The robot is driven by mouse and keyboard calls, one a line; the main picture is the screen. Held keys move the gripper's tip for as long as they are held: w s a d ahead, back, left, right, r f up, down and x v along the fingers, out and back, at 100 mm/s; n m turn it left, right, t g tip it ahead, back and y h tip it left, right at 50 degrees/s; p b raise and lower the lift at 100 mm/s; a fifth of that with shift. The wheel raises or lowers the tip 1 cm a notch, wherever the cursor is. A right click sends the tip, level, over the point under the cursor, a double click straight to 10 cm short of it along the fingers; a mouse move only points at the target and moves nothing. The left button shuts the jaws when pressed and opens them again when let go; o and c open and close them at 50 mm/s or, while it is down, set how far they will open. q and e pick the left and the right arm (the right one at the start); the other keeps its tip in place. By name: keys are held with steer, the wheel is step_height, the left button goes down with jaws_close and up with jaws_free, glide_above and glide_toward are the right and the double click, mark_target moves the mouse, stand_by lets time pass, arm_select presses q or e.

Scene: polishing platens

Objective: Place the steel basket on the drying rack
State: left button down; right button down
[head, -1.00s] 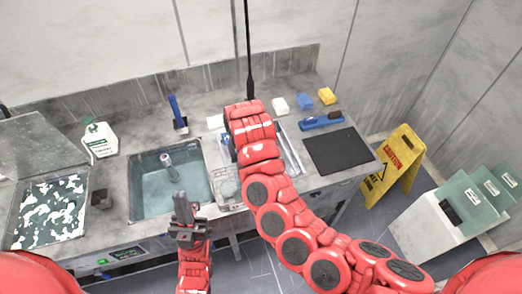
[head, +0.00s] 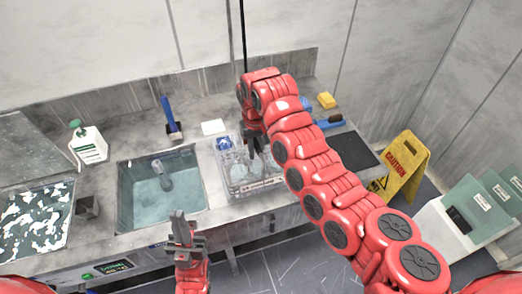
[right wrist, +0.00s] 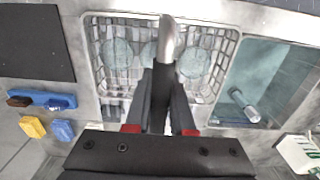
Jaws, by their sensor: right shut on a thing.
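The steel basket (head: 240,175) is a wire-mesh basket to the right of the water-filled sink in the head view. In the right wrist view the basket (right wrist: 198,88) fills the upper middle, with round clear discs inside. My right gripper (right wrist: 167,75) is shut on its upright grey handle (right wrist: 168,38), above the basket's middle. In the head view my right arm hides part of the basket. I cannot tell the drying rack apart from the metal surround below the basket, nor whether the basket touches it. My left gripper (head: 184,232) is away from the basket, in front of the counter; its jaw gap is unclear.
The sink (head: 135,212) with a tap stands left of the basket. A dark mat (head: 352,150) and a yellow caution sign (head: 404,168) are on the right.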

mark_target(256, 157)
steer(key=shift+w+d+r+p, duration=0.1)
steer(key=shift+w+d+p, duration=0.1)
steer(key=shift+w, duration=0.25)
steer(key=shift+w+d+p, duration=0.2)
steer(key=shift+w, duration=0.25)
steer(key=shift+w+d, duration=0.2)
steer(key=shift+w, duration=0.25)
steer(key=shift+w+d+p, duration=0.1)
steer(key=shift+w+p, duration=0.15)
steer(key=shift+p, duration=0.2)
step_height(256, 157, down, 3)
steer(key=shift+w+f+p, duration=0.1)
steer(key=shift+f+p, duration=0.05)
steer(key=shift+p, duration=1)
steer(key=shift+f, duration=0.35)
steer(key=c, duration=0.8)
jaws_free()
steer(key=shift+o, duration=0.2)
